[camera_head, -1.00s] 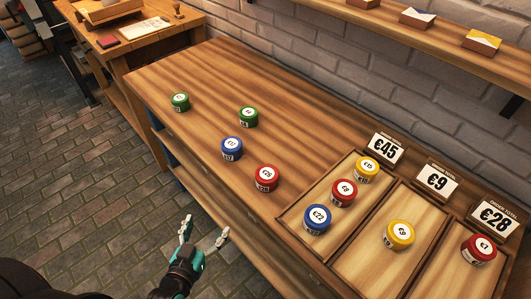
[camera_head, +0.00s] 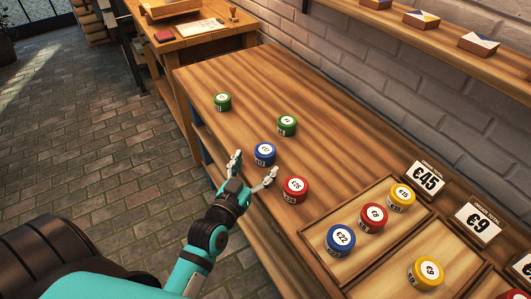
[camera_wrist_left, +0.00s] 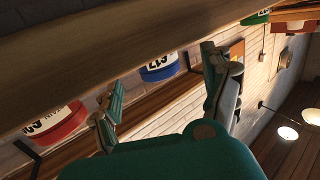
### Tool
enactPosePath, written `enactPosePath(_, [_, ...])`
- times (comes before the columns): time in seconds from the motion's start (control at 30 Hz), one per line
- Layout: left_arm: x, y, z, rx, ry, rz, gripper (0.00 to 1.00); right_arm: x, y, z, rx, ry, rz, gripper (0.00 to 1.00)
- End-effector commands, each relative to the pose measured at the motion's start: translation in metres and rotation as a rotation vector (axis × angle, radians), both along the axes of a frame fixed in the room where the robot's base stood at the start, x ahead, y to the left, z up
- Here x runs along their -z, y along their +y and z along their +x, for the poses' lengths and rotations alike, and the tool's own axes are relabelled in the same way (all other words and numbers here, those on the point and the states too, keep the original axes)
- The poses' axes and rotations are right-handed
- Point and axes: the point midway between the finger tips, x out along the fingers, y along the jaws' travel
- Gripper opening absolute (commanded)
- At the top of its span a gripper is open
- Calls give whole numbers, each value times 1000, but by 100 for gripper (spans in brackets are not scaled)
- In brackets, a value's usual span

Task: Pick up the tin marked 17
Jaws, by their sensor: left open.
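The blue tin marked 17 (camera_head: 264,154) stands upright on the wooden counter, with a white top. It also shows in the left wrist view (camera_wrist_left: 159,68), its number 17 readable on the side band, its upper part hidden by a wooden edge. My left gripper (camera_head: 254,167) is open and empty. Its fingers are spread at the counter's front edge, just in front of the blue tin and apart from it. In the left wrist view the tin shows between the two fingers (camera_wrist_left: 160,80). My right gripper is not in view.
A red tin (camera_head: 294,189) stands close to the right of my gripper. Two green tins, one at the left (camera_head: 222,101) and one behind (camera_head: 287,124), stand farther back. Divided trays (camera_head: 341,262) with tins and price signs (camera_head: 427,179) are at the right. The back of the counter is clear.

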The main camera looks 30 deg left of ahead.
Motion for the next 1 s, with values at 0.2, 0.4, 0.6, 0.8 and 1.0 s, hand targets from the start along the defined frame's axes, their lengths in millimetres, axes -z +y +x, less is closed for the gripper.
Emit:
enactPosePath(0.2, [-2,0,17,-1,-2,-1,82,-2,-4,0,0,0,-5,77])
enactPosePath(0.4, [-2,0,47,-1,-1,1,82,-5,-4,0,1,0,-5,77])
enactPosePath(0.6, [-1,1,59,-1,0,0,82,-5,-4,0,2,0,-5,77])
enactPosePath(0.8, [-1,1,59,-1,0,0,78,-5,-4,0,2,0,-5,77])
enactPosePath(1.0, [-1,1,59,-1,0,1,52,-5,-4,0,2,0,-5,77])
